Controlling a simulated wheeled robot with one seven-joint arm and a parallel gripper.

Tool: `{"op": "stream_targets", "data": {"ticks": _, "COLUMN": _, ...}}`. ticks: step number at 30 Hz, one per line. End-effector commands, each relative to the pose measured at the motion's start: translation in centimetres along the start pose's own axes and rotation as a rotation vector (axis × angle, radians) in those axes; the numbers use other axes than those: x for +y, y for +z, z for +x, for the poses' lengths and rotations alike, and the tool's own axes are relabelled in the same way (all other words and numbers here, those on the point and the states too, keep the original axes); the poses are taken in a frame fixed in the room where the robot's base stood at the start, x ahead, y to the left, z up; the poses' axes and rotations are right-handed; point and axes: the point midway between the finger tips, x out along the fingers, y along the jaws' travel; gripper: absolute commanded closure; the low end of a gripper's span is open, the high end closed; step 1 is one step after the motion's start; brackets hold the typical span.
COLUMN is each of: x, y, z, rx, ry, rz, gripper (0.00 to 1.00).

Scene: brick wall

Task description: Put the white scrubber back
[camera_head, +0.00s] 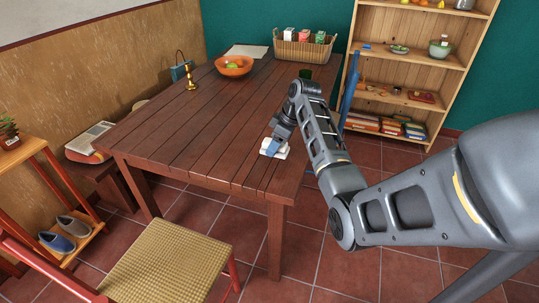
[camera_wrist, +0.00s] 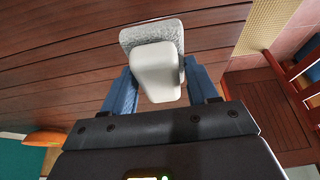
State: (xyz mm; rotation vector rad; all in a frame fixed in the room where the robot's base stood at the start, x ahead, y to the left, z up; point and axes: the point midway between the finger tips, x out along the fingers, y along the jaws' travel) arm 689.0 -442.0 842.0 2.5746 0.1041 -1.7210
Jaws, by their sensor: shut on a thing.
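The white scrubber (camera_wrist: 157,70) has a smooth white body and a grey, rough pad on its far side in the wrist view. My gripper (camera_wrist: 163,88) has its two blue fingers on either side of the scrubber and is shut on it. In the head view the scrubber (camera_head: 274,148) is at my gripper (camera_head: 276,146), over the right edge of the dark wooden table (camera_head: 190,125). I cannot tell whether it touches the tabletop. The arm hides part of the table's right side.
An orange bowl (camera_head: 234,66) with fruit, a brass candlestick (camera_head: 188,75) and a wicker basket (camera_head: 304,47) with cartons stand on the table. A chair (camera_head: 170,262) is in front. A wooden shelf (camera_head: 425,60) stands at the back right. The table's middle is clear.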

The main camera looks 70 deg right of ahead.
Motion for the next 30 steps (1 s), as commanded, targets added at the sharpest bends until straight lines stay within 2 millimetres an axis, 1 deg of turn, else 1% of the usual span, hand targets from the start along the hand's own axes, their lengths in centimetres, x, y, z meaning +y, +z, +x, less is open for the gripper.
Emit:
{"op": "stream_targets", "data": {"ticks": 3, "x": -0.6, "y": -0.9, "z": 1.2, "rx": 0.0, "ry": 0.0, "rz": -0.001, "gripper": 0.7}}
{"op": "stream_targets", "data": {"ticks": 6, "x": -0.8, "y": -1.1, "z": 1.8, "rx": 0.0, "ry": 0.0, "rz": 0.001, "gripper": 0.7}}
{"op": "stream_targets", "data": {"ticks": 8, "x": -0.8, "y": -1.0, "z": 2.2, "rx": -0.001, "ry": 0.0, "rz": 0.001, "gripper": 0.7}}
{"op": "stream_targets", "data": {"ticks": 15, "x": -0.8, "y": 0.2, "z": 5.0, "rx": -0.001, "ry": 0.0, "rz": 0.003, "gripper": 0.7}}
{"op": "stream_targets", "data": {"ticks": 18, "x": -0.8, "y": 0.4, "z": 5.4, "rx": 0.001, "ry": 0.003, "rz": 0.002, "gripper": 0.7}}
{"op": "stream_targets", "data": {"ticks": 28, "x": -0.8, "y": 0.5, "z": 5.7, "rx": 0.0, "ry": 0.002, "rz": 0.001, "gripper": 0.7}}
{"op": "stream_targets", "data": {"ticks": 29, "x": -0.8, "y": 0.5, "z": 5.7, "rx": 0.0, "ry": 0.002, "rz": 0.001, "gripper": 0.4}}
{"op": "stream_targets", "data": {"ticks": 30, "x": -0.8, "y": 0.5, "z": 5.7, "rx": 0.0, "ry": 0.002, "rz": 0.001, "gripper": 0.37}}
